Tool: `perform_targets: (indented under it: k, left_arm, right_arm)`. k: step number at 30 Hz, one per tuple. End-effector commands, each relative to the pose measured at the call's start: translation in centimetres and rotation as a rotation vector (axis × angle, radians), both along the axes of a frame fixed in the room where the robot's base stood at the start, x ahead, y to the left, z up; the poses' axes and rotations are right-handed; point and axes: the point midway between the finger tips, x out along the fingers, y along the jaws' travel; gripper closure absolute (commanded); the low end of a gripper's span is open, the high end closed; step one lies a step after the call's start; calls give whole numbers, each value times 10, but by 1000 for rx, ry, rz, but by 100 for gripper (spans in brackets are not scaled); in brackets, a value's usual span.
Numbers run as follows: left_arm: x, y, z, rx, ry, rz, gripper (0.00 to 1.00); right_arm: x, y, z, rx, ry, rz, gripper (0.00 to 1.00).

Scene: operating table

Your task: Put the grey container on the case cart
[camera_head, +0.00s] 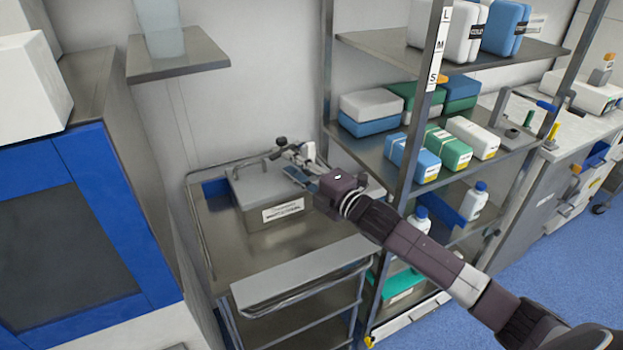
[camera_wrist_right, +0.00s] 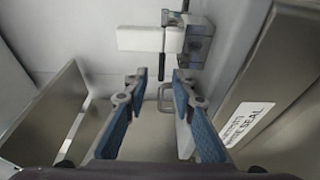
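The grey container (camera_head: 272,215) is a box with a lid and a white label. It sits on a metal wheeled-frame unit with rails (camera_head: 222,262), which looks like a cart. My right gripper (camera_head: 288,166) is over the container's back right part in the head view. In the right wrist view its two blue-padded fingers (camera_wrist_right: 159,92) are apart with a gap between them. A labelled metal side (camera_wrist_right: 262,115), which looks like the container, stands right of the fingers. A thin metal loop (camera_wrist_right: 166,98) shows between or beyond them; contact cannot be told. My left gripper is out of view.
A shelf rack (camera_head: 470,150) with blue, green and white packs stands close on the right, behind my right arm. A blue-framed cabinet (camera_head: 115,190) is on the left. A wall shelf (camera_head: 178,63) holds a translucent container. A white block (camera_wrist_right: 150,38) lies ahead of the fingers.

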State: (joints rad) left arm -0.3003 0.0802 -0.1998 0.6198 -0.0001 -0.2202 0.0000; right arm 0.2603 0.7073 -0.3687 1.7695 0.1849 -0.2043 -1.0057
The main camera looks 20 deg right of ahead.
Motion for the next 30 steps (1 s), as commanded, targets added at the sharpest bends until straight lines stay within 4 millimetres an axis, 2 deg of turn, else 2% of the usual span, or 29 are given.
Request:
perform_targets:
  k: [6, 13, 20, 30]
  left_arm:
    - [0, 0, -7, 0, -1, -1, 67]
    - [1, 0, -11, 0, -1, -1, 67]
    - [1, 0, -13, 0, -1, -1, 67]
    - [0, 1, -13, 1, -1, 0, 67]
  right_arm:
    - [-37, -11, -3, -2, 3, 0, 76]
    - [-63, -20, -1, 0, 2, 0, 76]
    - [-74, -23, 1, 0, 0, 0, 76]
    - [-75, -23, 1, 0, 0, 0, 76]
